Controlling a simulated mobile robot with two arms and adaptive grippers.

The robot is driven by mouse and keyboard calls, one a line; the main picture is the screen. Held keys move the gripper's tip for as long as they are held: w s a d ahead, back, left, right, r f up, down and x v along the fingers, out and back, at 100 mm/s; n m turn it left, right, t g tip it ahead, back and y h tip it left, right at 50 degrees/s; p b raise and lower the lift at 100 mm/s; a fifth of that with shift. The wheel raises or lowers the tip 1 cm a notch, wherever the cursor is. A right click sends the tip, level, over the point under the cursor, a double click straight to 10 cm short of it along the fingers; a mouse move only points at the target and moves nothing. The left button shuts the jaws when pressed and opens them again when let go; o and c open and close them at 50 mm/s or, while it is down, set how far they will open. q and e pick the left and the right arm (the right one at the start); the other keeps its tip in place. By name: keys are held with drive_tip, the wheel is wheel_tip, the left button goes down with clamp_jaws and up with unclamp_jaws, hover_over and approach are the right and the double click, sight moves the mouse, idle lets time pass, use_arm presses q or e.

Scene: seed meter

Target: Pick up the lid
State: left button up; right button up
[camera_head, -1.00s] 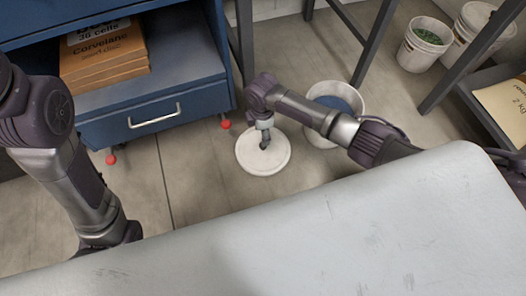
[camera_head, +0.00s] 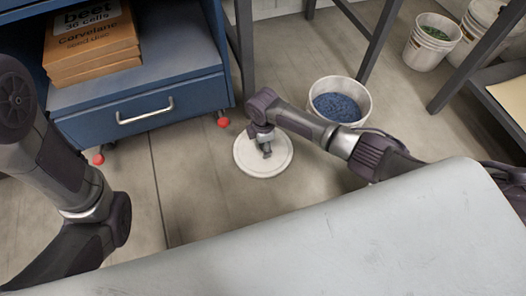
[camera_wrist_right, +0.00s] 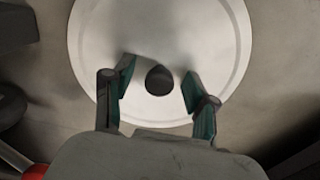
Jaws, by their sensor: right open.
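The lid (camera_head: 250,162) is a round white disc lying on the floor in the head view, just right of the blue cabinet. In the right wrist view the lid (camera_wrist_right: 190,32) fills the upper middle, with a dark round knob (camera_wrist_right: 159,80) on it. My right gripper (camera_head: 266,154) is above the lid. In the wrist view my right gripper (camera_wrist_right: 157,84) is open, its two fingers on either side of the knob with gaps on both sides. My left arm comes in at the left of the head view; its gripper is not visible.
A white bucket of blue seed (camera_head: 340,103) stands right of the lid. A blue cabinet (camera_head: 150,100) with a drawer and orange boxes (camera_head: 95,45) is at left. Another bucket (camera_head: 432,43) stands at far right. A grey tabletop (camera_head: 330,235) crosses the front.

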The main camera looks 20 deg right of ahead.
drive_tip(key=shift+r, duration=0.1)
clamp_jaws()
